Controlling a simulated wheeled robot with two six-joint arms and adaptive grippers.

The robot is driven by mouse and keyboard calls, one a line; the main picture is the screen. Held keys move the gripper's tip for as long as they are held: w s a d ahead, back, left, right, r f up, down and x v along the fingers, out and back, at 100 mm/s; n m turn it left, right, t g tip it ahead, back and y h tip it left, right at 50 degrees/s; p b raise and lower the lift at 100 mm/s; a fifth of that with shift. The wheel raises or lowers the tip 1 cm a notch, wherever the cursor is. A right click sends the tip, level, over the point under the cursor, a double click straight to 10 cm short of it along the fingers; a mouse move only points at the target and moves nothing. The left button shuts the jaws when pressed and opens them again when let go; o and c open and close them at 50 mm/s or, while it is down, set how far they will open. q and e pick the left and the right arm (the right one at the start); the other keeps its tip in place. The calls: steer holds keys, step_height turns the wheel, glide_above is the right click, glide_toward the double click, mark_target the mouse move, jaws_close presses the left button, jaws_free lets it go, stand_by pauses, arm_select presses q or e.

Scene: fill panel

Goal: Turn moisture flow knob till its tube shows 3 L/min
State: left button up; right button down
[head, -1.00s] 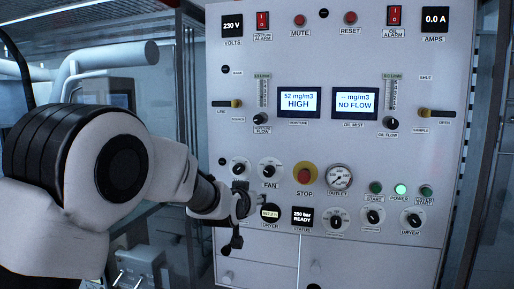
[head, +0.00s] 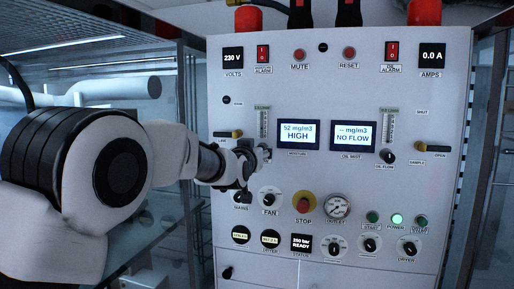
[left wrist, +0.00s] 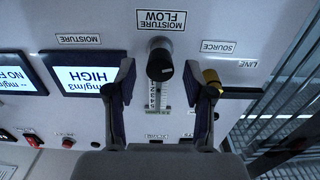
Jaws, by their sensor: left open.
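The moisture flow knob (left wrist: 160,62), black with a pale collar, stands out from the panel under its upside-down MOISTURE FLOW label in the left wrist view. My left gripper (left wrist: 165,88) is open, with one finger on each side of the knob; I see no clear contact. In the head view my left gripper (head: 248,163) covers most of the knob's place below the moisture tube (head: 263,122). The tube also shows behind the knob in the left wrist view (left wrist: 158,97); its reading is too small to tell. My right gripper is not in view.
The moisture screen (head: 298,134) reads 52 mg/m3 HIGH; the oil mist screen (head: 353,136) reads NO FLOW. A yellow-and-black source lever (left wrist: 212,82) is close to one finger. The fan knob (head: 269,198) and red stop button (head: 303,204) sit below. The oil flow knob (head: 388,157) is further right.

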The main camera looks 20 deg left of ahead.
arm_select(q)
jaws_close()
steer(key=shift+f, duration=0.1)
steer(key=shift+a+n+b, duration=0.15)
steer(key=shift+n+b, duration=4.95)
steer(key=shift+n, duration=1.8)
